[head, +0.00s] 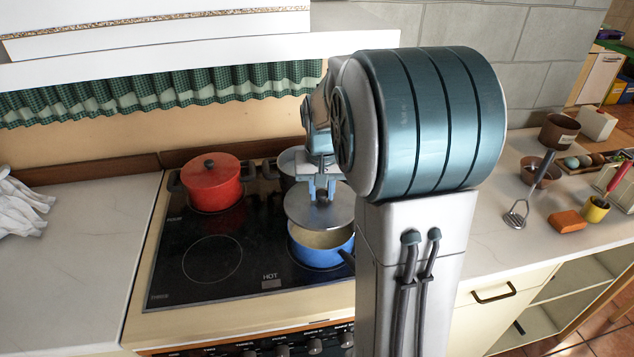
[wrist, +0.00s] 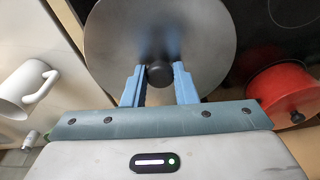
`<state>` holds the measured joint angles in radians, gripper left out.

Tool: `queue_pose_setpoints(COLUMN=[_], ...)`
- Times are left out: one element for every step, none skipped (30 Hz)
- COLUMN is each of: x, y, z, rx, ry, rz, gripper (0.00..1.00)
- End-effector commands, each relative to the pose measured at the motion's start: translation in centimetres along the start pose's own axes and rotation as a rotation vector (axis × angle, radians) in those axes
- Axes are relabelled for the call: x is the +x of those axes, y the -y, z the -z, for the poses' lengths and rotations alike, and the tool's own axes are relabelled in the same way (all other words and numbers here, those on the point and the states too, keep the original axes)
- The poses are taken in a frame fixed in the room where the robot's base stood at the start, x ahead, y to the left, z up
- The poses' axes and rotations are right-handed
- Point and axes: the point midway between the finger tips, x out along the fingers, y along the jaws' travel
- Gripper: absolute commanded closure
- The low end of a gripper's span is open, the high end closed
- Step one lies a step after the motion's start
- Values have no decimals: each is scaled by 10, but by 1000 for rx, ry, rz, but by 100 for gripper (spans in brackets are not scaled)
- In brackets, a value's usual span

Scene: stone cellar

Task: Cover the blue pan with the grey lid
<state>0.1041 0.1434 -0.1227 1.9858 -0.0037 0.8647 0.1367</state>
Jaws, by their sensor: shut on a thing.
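The grey lid (head: 306,212) is a flat round disc, held by its dark knob (wrist: 159,74) in my gripper (head: 321,190). My gripper is shut on this knob, one blue finger on each side of it in the wrist view. The blue pan (head: 316,257) stands at the front right of the hob, with its dark handle toward the lower right. In the head view the lid hangs above the pan and overlaps its far rim; the pan's pale inside shows below the lid's near edge. The lid hides the pan in the wrist view.
A red lidded pot (head: 212,186) stands at the hob's back left and shows in the wrist view (wrist: 277,92). Another pot (head: 289,167) stands behind the lid, partly hidden. The front left burner (head: 212,260) is clear. A white mug (wrist: 27,88) appears in the wrist view.

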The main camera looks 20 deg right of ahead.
Motion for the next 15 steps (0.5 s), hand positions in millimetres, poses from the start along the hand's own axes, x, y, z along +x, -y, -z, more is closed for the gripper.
queue_pose_setpoints(x=[3,4,6,8,9,12,14,16,20,22,24,28,30,33,36], y=[0,0,0,0,0,0,0,0,0,0,0,0,0,0,0], z=[0,-1,-1,-1,-2,-2,-2,-3,-3,-3,-4,-4,-5,-5,-5], rx=[0,0,0,0,0,0,0,0,0,0,0,0,0,0,0], ry=[0,0,0,0,1,1,1,1,1,1,1,0,0,0,1], rz=[0,0,0,0,0,0,0,0,0,0,0,0,0,0,0], gripper=[100,100,100,100,100,100,100,100,100,100,100,100,100,100,100])
